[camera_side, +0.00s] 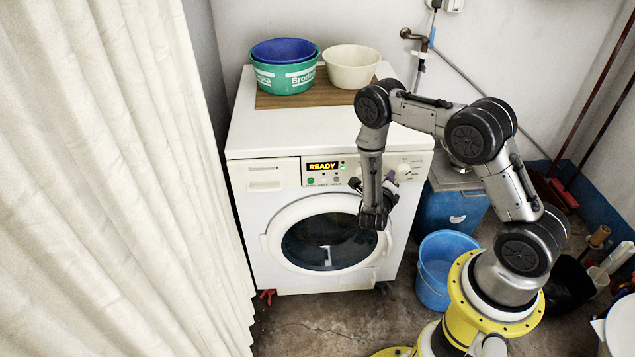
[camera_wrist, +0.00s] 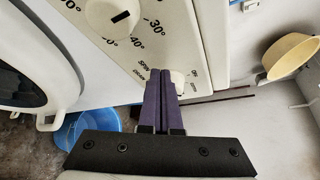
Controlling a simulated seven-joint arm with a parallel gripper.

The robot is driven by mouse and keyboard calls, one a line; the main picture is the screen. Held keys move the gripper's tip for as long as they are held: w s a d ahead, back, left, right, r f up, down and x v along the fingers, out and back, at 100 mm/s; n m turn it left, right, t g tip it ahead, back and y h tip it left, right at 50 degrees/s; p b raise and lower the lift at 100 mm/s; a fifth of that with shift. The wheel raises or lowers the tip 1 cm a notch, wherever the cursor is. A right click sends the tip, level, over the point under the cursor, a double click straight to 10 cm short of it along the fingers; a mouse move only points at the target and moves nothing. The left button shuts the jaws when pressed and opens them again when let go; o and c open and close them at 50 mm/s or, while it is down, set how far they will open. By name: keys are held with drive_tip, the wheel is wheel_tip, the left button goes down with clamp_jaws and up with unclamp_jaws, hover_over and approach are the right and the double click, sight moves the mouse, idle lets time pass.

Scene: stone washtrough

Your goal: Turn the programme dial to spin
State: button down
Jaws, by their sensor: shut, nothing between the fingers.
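The white washing machine (camera_side: 250,220) faces the side camera, its lit display (camera_side: 322,166) reading READY. A round white dial (camera_side: 404,170) shows at the panel's right; part of the panel is behind my arm. In the wrist view a large white dial (camera_wrist: 108,20) with a dark pointer mark has 30° and 40° printed beside it. SPIN (camera_wrist: 143,71) and a smaller word are printed just left of my fingertips. My gripper (camera_wrist: 160,74) is shut and empty, its tips overlapping a small pale knob (camera_wrist: 179,80) in the picture. I cannot tell whether they touch it.
Blue and green basins (camera_side: 285,72) and a cream bowl (camera_side: 351,66) stand on top of the machine. A blue bucket (camera_side: 436,268) and a blue bin (camera_side: 455,208) stand right of it. A pale curtain (camera_side: 110,180) hangs at left. The floor in front is clear.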

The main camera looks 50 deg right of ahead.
drive_tip(key=shift+s+d, duration=0.25)
idle(0.7)
drive_tip(key=shift+s+r, duration=0.1)
drive_tip(key=shift+r, duration=0.3)
drive_tip(key=shift+d+r, duration=0.15)
drive_tip(key=shift+r, duration=0.05)
drive_tip(key=shift+s+d+r, duration=0.15)
drive_tip(key=shift+s+r, duration=0.1)
drive_tip(key=shift+r, duration=0.15)
drive_tip(key=shift+s+d+r, duration=0.15)
drive_tip(key=shift+s+d, duration=0.05)
idle(0.4)
drive_tip(key=shift+w+a+r, duration=0.2)
drive_tip(key=shift+a+r, duration=0.05)
drive_tip(key=shift+r, duration=0.05)
drive_tip(key=s+a, duration=0.4)
drive_tip(key=shift+a, duration=0.1)
idle(0.4)
